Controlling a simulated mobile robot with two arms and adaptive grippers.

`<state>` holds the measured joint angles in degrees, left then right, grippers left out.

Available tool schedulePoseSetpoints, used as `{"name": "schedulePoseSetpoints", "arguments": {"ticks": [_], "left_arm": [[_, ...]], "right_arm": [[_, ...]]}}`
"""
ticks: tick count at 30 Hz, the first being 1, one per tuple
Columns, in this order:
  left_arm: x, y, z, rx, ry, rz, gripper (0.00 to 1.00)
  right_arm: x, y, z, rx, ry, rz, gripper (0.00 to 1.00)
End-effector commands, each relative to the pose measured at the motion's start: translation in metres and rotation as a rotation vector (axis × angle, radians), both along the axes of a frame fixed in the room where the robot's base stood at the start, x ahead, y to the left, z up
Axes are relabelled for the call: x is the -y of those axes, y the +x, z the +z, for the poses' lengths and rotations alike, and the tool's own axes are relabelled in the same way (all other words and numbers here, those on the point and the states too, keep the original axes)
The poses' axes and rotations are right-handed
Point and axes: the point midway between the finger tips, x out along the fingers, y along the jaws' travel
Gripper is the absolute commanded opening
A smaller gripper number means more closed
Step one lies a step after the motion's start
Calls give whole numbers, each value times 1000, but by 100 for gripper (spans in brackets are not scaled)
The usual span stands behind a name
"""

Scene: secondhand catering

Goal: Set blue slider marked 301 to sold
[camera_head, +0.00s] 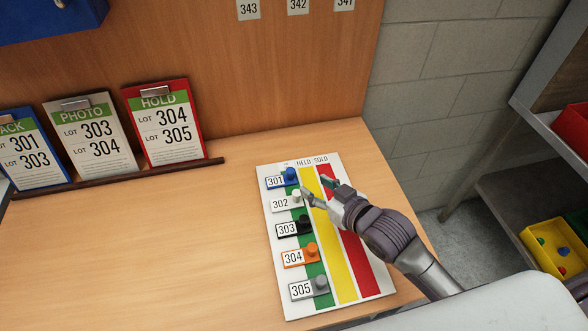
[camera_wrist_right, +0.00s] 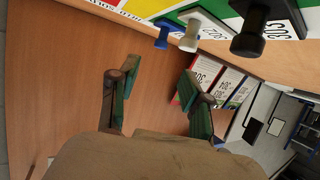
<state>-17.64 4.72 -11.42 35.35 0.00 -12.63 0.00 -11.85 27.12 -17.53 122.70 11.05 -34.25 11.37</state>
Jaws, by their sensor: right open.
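The slider board (camera_head: 300,311) lies on the wooden desk, with green, yellow and red stripes; "HELD" and "SOLD" head the yellow and red ones. The blue slider marked 301 (camera_head: 290,175) is at the top, its knob over the green stripe; its knob also shows in the right wrist view (camera_wrist_right: 162,36). My right gripper (camera_head: 316,187) is open and empty over the upper yellow stripe, just right of the blue and white knobs. In the right wrist view its fingers (camera_wrist_right: 157,85) are spread, apart from the blue knob. My left gripper is out of view.
White 302 (camera_head: 297,197), black 303 (camera_head: 304,223), orange 304 (camera_head: 311,249) and grey 305 (camera_head: 320,283) sliders sit below, knobs over green. Clipboards, including the red HOLD one (camera_head: 168,125), lean at the back left. The desk left of the board is clear.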

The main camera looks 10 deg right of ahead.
Motion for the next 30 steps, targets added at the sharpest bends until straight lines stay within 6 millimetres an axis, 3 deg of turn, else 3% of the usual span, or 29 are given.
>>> {"name": "schedulePoseSetpoints", "arguments": {"ticks": [5, 13, 26, 30], "left_arm": [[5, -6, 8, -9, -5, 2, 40], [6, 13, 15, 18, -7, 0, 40], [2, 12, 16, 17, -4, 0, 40], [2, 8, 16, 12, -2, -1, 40]], "right_arm": [[-15, 36, -12, 2, 1, 0, 48], [-30, 72, -30, 1, 1, 1, 48], [-34, 82, -36, 1, 0, 2, 48], [-34, 82, -36, 1, 0, 2, 30]]}}
